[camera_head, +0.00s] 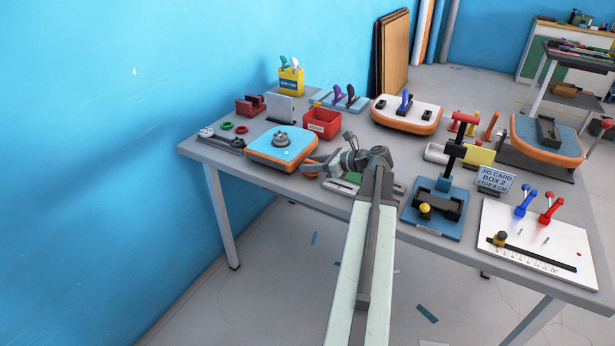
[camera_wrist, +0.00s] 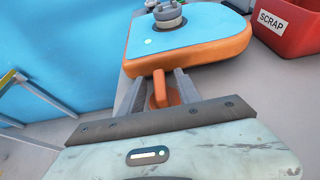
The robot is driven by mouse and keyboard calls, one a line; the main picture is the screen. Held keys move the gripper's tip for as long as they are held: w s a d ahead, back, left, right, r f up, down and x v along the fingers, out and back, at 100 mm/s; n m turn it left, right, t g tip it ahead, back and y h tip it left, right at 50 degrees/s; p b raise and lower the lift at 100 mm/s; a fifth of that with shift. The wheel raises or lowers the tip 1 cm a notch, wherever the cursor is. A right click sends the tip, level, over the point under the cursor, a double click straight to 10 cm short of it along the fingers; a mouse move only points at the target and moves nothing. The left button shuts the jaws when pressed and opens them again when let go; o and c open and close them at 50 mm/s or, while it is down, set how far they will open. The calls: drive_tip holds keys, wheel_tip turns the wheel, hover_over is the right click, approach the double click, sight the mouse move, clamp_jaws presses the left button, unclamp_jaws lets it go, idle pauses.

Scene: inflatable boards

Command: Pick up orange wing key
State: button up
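The orange wing key (camera_wrist: 160,90) appears in the wrist view as an upright orange piece in front of the blue-topped orange board. My gripper (camera_wrist: 161,84) has one finger on each side of it, and the fingers look apart, with narrow gaps beside the orange piece. The key's lower end is hidden behind my gripper's body. In the head view, my gripper (camera_head: 308,165) is at the front right of the blue-topped board (camera_head: 262,146), low over the table. Some orange (camera_head: 312,174) shows there, but the key's outline is unclear.
A red SCRAP bin (camera_head: 322,124) stands behind my wrist. A grey valve fitting (camera_head: 281,138) sits on the blue-topped board. The table (camera_head: 215,158) is crowded.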

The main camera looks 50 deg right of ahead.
clamp_jaws()
drive_tip(key=shift+r, duration=0.2)
drive_tip(key=shift+r+p, duration=0.25)
drive_tip(key=shift+p, duration=0.2)
wheel_tip(320, 180, up, 3)
drive_tip(key=p, duration=0.3)
drive_tip(key=shift+r, duration=0.1)
drive_tip(key=d, duration=0.5)
drive_tip(key=s+d, duration=0.1)
drive_tip(key=d, duration=0.4)
drive_tip(key=d+r+p, duration=0.1)
drive_tip(key=d, duration=0.5)
drive_tip(key=shift+s, duration=0.4)
